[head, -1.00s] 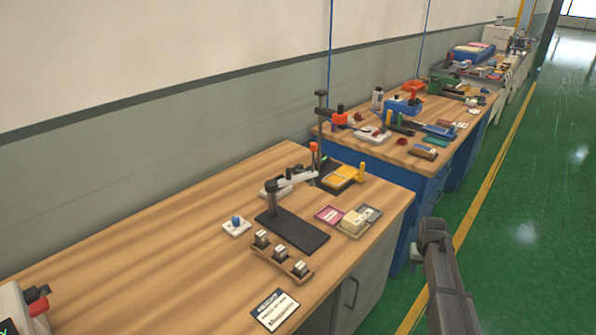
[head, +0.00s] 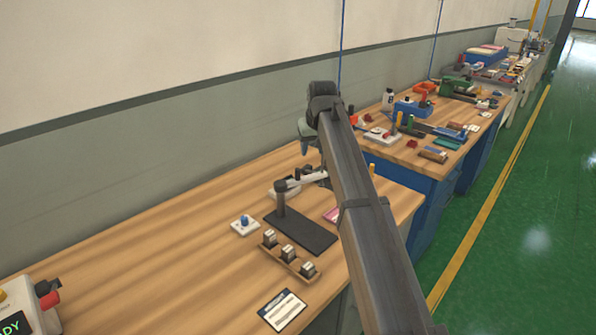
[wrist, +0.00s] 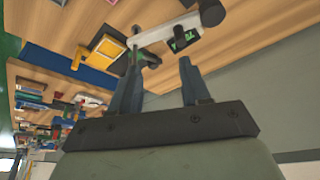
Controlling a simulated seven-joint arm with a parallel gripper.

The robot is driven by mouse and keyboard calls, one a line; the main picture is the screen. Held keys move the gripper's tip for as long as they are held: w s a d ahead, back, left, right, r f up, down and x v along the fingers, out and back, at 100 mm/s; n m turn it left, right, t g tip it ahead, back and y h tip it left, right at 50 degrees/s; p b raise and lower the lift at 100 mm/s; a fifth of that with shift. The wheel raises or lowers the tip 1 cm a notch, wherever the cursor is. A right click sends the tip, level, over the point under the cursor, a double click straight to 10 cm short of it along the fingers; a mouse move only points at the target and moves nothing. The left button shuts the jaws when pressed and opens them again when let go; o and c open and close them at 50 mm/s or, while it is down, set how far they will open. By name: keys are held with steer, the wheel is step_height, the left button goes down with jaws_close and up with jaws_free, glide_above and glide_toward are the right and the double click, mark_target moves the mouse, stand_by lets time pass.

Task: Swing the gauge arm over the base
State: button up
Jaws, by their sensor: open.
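The gauge stand has a dark flat base (head: 305,234), an upright dark post (head: 281,199) and a pale gauge arm (head: 306,180) reaching right from the post top, toward the back of the base. My gripper (head: 306,146) is above and behind the gauge arm's outer end; my own arm link hides part of that end. In the wrist view my gripper (wrist: 158,62) is open, with the pale gauge arm (wrist: 165,33) just beyond its fingertips. The arm's dark outer end appears between or just past the fingertips; I cannot tell whether they touch.
A blue-knobbed white block (head: 244,224) and a wooden rack of several small blocks (head: 290,255) sit beside the base. A label card (head: 282,310) lies in front. A pink tray (head: 331,214) is partly hidden by my arm.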

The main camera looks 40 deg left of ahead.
mark_target(298, 170)
steer(key=a+f, duration=0.2)
steer(key=f, duration=0.1)
steer(key=a+f, duration=0.2)
steer(key=f, duration=0.2)
steer(key=a+f, duration=0.2)
steer(key=f, duration=0.2)
steer(key=shift+w+a+f, duration=0.1)
steer(key=shift+a, duration=0.15)
jaws_close()
stand_by(0.5)
